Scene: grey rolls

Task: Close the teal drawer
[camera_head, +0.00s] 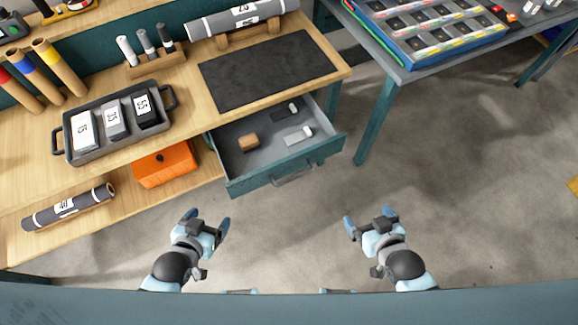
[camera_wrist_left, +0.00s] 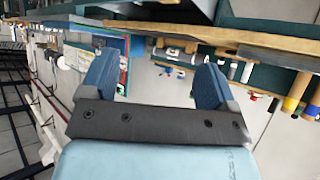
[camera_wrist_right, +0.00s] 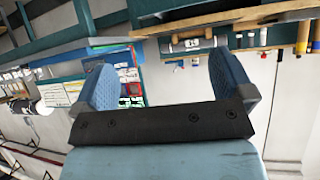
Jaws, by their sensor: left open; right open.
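The teal drawer (camera_head: 288,176) is pulled out from under the wooden workbench in the head view. Its grey handle (camera_head: 295,175) is on the front panel, facing me. Inside lie a small brown block (camera_head: 249,142) and a few grey and white items (camera_head: 299,135). My left gripper (camera_head: 207,222) is open and empty, in front of the bench and left of the drawer front. My right gripper (camera_head: 370,219) is open and empty, to the right of and nearer to me than the handle. Both are apart from the drawer. The wrist views show both pairs of blue fingers spread with nothing between them.
On the bench stand a grey tray (camera_head: 72,158) with labelled packs and a dark mat (camera_head: 268,72). An orange box (camera_head: 166,165) and a grey roll (camera_head: 68,207) lie on the lower shelf. A second table (camera_head: 415,68) stands at the right. The floor before the drawer is clear.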

